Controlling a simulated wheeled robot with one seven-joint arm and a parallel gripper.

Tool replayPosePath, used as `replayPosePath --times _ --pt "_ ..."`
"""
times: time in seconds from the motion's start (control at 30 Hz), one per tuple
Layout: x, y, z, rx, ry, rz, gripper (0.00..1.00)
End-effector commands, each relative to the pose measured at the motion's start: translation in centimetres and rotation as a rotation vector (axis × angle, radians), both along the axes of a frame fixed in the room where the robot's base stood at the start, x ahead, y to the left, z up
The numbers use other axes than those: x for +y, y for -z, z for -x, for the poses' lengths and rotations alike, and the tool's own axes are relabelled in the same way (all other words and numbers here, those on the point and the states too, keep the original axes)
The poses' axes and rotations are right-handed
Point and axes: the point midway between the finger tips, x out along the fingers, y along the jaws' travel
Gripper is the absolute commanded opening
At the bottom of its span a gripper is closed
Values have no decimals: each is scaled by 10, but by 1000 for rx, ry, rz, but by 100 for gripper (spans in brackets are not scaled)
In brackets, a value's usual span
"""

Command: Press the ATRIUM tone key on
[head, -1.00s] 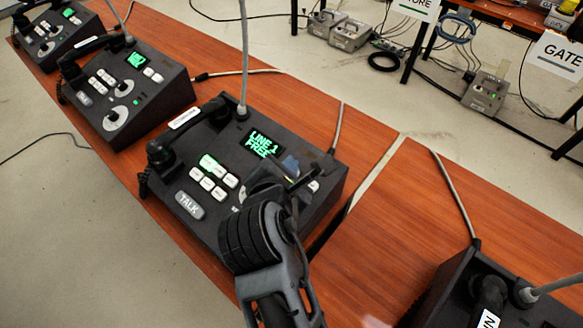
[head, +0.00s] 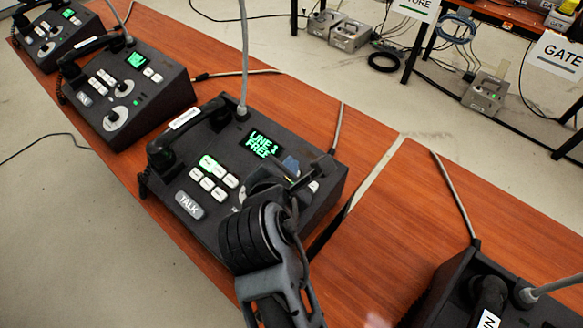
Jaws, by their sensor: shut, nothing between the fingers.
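The paging phone console (head: 262,212) in the middle of the desk has a black handset, a green-lit screen (head: 262,143) reading "LINE 1 FREE", and a TALK key (head: 189,205). It has a block of several white keys (head: 214,180); the top left one glows green. A small pale key (head: 313,187) shows right of my gripper. My gripper (head: 293,172) is shut and empty, low over the right part of this console. It and my arm hide the keys and labels beneath. I cannot read which key is ATRIUM or tell whether the fingertips touch one.
Two similar consoles stand farther up the desk, the nearer one (head: 125,95) at left. Another console (head: 455,290) is at the lower right. A grey gooseneck stalk (head: 244,60) rises behind the middle console. Bare wooden desk (head: 370,255) lies to the right.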

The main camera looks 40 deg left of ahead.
Motion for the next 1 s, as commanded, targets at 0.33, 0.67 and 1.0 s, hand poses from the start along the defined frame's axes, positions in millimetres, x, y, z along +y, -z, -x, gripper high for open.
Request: replayPosePath --times 0.33,0.67,1.0 --pt "0 0 0 0 0 0 0" --pt "0 3 -1 1 0 1 0" --pt "0 9 -2 0 0 0 0"
